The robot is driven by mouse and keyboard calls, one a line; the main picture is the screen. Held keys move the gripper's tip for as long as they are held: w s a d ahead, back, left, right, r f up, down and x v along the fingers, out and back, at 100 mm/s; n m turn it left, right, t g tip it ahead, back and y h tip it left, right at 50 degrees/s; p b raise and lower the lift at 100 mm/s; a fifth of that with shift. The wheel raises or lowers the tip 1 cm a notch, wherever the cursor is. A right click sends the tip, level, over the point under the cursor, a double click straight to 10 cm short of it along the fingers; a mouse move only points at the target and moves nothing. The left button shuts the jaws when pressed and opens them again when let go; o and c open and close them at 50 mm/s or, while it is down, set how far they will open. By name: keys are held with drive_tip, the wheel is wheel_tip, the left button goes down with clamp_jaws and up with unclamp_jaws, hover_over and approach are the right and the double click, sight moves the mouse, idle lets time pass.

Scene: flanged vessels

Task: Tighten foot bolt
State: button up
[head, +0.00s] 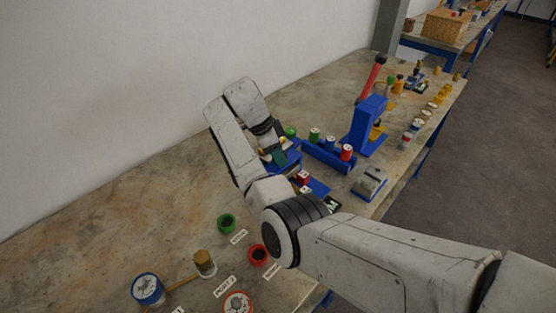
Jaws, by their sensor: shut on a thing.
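My gripper (274,148) points down at the end of my arm, over the left end of the blue fixtures in the middle of the bench. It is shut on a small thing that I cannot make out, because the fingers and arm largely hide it. A dark green piece (280,156) shows right at the fingers, beside a blue block (291,162). I cannot pick out the foot bolt in this view. Flanged round pieces stand at the near left: one blue-rimmed (148,289), one orange-rimmed (238,304).
A blue press with a red lever (371,80) stands right of my gripper. A blue rack (328,157) with coloured cylinders lies between them. A green cup (227,223), a red cup (259,255) and a tan-topped cylinder (205,263) stand nearer. The bench's left side is clear up to the wall.

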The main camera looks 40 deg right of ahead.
drive_tip(key=shift+w+m+g+y+b, duration=0.1)
drive_tip(key=shift+m+g+y+b, duration=0.25)
drive_tip(key=shift+m+b, duration=0.65)
drive_tip(key=o, duration=1)
drive_tip(key=shift+r, duration=0.1)
drive_tip(key=v, duration=1)
drive_tip(key=shift+w+r+p, duration=0.15)
drive_tip(key=shift+r+p, duration=0.1)
drive_tip(key=shift+p, duration=0.15)
